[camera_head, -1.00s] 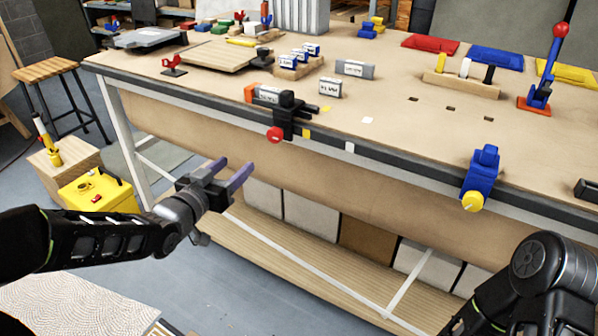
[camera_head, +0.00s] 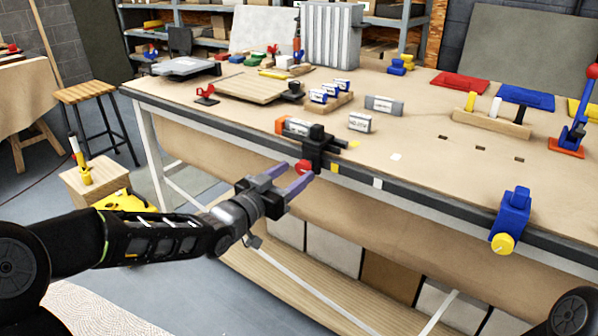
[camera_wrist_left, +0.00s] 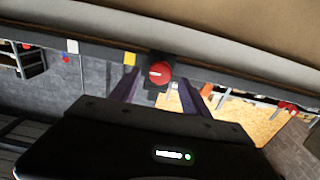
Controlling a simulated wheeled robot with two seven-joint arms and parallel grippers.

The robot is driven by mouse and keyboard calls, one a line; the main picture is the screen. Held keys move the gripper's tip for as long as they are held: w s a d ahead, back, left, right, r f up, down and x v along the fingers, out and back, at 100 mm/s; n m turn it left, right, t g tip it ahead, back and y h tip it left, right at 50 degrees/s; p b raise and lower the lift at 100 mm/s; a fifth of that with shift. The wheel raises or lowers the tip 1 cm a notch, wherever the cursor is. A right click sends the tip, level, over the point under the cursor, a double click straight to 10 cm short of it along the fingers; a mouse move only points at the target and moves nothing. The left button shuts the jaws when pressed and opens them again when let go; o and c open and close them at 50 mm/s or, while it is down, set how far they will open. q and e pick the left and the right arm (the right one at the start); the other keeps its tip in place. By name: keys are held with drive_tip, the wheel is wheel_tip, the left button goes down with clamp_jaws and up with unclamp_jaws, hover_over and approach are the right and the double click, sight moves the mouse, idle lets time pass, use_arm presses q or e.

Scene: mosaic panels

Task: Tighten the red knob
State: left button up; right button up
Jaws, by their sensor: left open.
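The red knob (camera_head: 304,167) is on the front of a black clamp (camera_head: 318,147) at the front edge of the workbench (camera_head: 420,196). My left gripper (camera_head: 297,184) is open and empty, with its two purple fingers pointing toward the knob, just below and in front of it in the head view. In the left wrist view the red knob (camera_wrist_left: 160,72) appears between the two spread fingers, beyond their tips, with a pale line across its face. I cannot tell whether any finger touches it. My right gripper is not in view.
A blue clamp (camera_head: 513,213) with a yellow knob (camera_head: 502,243) is farther right on the same edge. Labelled blocks (camera_head: 360,122) and a wooden peg holder (camera_head: 492,122) stand on the bench. A stool (camera_head: 98,112) and wooden box (camera_head: 97,180) are at left.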

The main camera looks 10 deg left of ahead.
sight(303, 166)
use_arm(q)
drive_tip(key=shift+x, duration=1.4)
drive_tip(key=shift+a, duration=0.1)
clamp_jaws()
